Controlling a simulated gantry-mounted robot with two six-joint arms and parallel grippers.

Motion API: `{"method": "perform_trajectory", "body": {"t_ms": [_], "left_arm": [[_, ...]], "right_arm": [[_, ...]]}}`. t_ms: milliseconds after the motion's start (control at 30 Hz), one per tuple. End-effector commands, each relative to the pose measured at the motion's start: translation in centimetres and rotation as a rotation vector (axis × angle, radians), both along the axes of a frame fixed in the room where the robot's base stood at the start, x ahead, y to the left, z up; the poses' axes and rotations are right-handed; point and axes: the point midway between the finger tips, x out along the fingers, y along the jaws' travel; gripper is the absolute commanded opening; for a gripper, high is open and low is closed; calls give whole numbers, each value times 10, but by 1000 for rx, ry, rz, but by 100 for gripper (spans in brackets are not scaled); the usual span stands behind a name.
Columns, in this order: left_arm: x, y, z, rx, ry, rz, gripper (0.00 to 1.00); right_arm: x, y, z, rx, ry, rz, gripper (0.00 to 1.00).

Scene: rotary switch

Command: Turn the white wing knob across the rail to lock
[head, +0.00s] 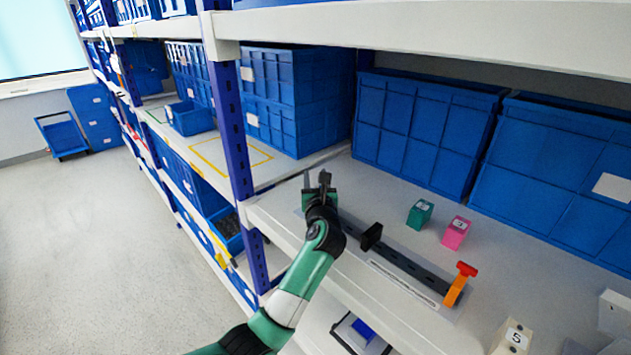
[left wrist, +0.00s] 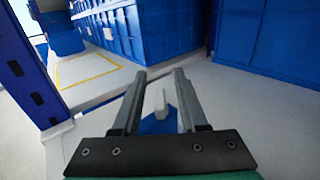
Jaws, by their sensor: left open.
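My left gripper (head: 318,182) is open above the left end of the dark rail (head: 405,263) on the shelf. In the left wrist view, the white wing knob (left wrist: 160,104) shows between the two open fingers of my left gripper (left wrist: 159,75). The fingers do not appear to touch it. A blue base (left wrist: 158,124) shows under the knob. The knob's long side looks roughly in line with the fingers. In the head view my gripper and wrist hide the knob. My right gripper is not in view.
A black block (head: 371,236) sits on the rail. An orange lever with a red top (head: 458,287) stands at its right end. Green (head: 420,213) and pink (head: 456,232) blocks stand behind the rail. Large blue crates (head: 427,132) line the back. A white upright block marked 5 (head: 513,338) stands at the front right.

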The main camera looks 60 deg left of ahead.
Motion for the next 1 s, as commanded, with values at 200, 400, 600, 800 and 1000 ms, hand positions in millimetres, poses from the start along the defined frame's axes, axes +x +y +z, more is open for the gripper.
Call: {"method": "perform_trajectory", "body": {"t_ms": [200, 400, 600, 800, 1000], "left_arm": [[2, 6, 0, 0, 0, -1, 42], [2, 5, 0, 0, 1, 0, 26], [2, 5, 0, 0, 1, 0, 0], [2, 5, 0, 0, 1, 0, 0], [2, 5, 3, 1, 2, -13, 0]], "right_arm": [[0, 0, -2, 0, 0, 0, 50], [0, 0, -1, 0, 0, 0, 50], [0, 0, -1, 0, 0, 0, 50], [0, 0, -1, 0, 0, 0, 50], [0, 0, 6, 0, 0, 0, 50]]}}
